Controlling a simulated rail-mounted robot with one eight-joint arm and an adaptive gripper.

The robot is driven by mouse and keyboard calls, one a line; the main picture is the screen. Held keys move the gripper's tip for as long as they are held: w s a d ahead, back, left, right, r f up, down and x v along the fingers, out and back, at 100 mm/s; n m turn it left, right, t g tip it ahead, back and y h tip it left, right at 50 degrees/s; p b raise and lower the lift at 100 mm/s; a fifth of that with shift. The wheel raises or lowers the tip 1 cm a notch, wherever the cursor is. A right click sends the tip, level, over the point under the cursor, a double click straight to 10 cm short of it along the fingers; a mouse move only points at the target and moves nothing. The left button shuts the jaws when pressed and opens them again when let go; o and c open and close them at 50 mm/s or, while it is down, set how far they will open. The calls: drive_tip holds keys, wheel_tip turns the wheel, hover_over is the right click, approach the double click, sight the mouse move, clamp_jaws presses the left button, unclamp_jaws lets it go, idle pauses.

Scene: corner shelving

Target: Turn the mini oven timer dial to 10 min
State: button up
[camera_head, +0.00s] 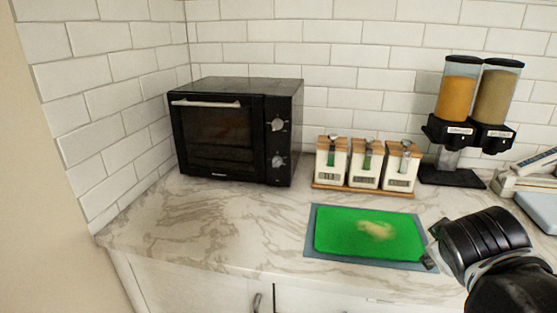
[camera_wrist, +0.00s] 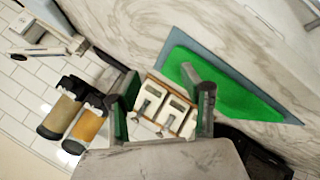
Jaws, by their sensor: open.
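The black mini oven (camera_head: 215,140) stands in the back left corner of the marble counter, with its door closed. An upper dial (camera_head: 277,125) and a lower dial (camera_head: 277,162) sit on its right-hand front panel. Their markings are too small to read, so I cannot tell which is the timer. My gripper (camera_head: 432,246) is open and empty at the right, by the right edge of the green board and well apart from the oven. Its spread fingers show in the wrist view (camera_wrist: 166,88). A dark part of the oven (camera_wrist: 255,155) shows at that view's lower right.
A green cutting board (camera_head: 340,232) on a blue-grey mat lies at the front. Several labelled canisters (camera_head: 363,164) stand on a wooden tray behind it. Two food dispensers (camera_head: 458,100) and a scale-like device (camera_head: 525,180) are at the right. The counter before the oven is clear.

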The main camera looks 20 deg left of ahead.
drive_tip(key=w+a+r+n+t+y+p, duration=0.1)
drive_tip(key=w+a+r+n+t+p, duration=0.1)
drive_tip(key=w+a+n, duration=0.45)
drive_tip(key=w+a+r+n+t+p, duration=0.1)
drive_tip(key=w+a+r+n+t, duration=0.2)
drive_tip(key=a, duration=0.7)
drive_tip(key=w+a+r+n+t+y+p, duration=0.1)
drive_tip(key=w+a+r+n+p, duration=0.1)
drive_tip(key=w+a+n, duration=0.5)
drive_tip(key=n+t+y, duration=0.2)
drive_tip(key=n+t, duration=0.1)
drive_tip(key=n, duration=0.1)
approach(278, 163)
drive_tip(key=w, duration=0.6)
drive_tip(key=w+a, duration=0.1)
drive_tip(key=w, duration=0.2)
drive_tip(key=shift+w+r+b, duration=0.15)
drive_tip(key=shift+w+b, duration=0.05)
drive_tip(key=shift+b, duration=0.2)
